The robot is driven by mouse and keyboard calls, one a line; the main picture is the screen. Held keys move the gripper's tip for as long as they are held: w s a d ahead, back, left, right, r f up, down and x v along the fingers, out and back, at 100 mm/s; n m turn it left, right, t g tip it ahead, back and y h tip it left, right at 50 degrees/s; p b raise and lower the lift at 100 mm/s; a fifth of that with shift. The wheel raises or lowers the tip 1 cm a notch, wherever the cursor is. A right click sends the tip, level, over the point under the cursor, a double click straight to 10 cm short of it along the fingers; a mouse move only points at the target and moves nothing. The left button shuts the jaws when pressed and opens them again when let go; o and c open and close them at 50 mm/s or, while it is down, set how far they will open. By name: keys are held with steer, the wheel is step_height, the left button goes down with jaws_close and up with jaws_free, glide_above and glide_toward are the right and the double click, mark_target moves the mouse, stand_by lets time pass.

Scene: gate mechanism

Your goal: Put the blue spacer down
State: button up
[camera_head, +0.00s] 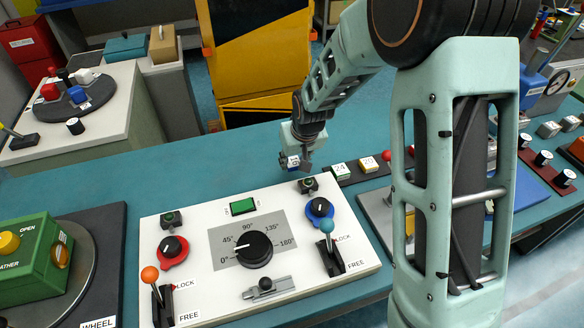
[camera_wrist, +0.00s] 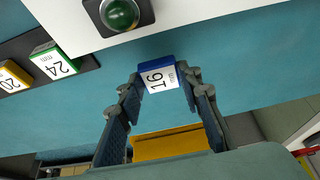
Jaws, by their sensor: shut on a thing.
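The blue spacer (camera_wrist: 153,63), a small block with a white face marked 16 mm, sits between my fingertips in the wrist view. My gripper (camera_wrist: 161,80) is shut on it. In the head view the spacer (camera_head: 293,161) shows at the tip of my gripper (camera_head: 297,164), over the teal table beyond the white panel's far edge. A dark spacer rack (camera_wrist: 88,64) is to the left in the wrist view. It holds a green spacer (camera_head: 340,170) marked 24 and a yellow spacer (camera_head: 368,164) marked 20. The gap beneath the blue spacer is hard to judge.
The white panel (camera_head: 190,230) bears a black dial, two levers, knobs and a green button. A green lamp (camera_wrist: 120,14) on it is close to my gripper. My arm hides part of the table at right. The teal table (camera_head: 150,178) is clear left of my gripper.

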mark_target(293, 166)
steer(key=shift+w+a+f, duration=0.1)
steer(key=shift+a+f, duration=0.15)
steer(key=shift+f, duration=0.1)
steer(key=shift+a+f, duration=0.1)
steer(key=shift+f, duration=1.55)
steer(key=shift+f, duration=0.15)
steer(key=o, duration=1.2)
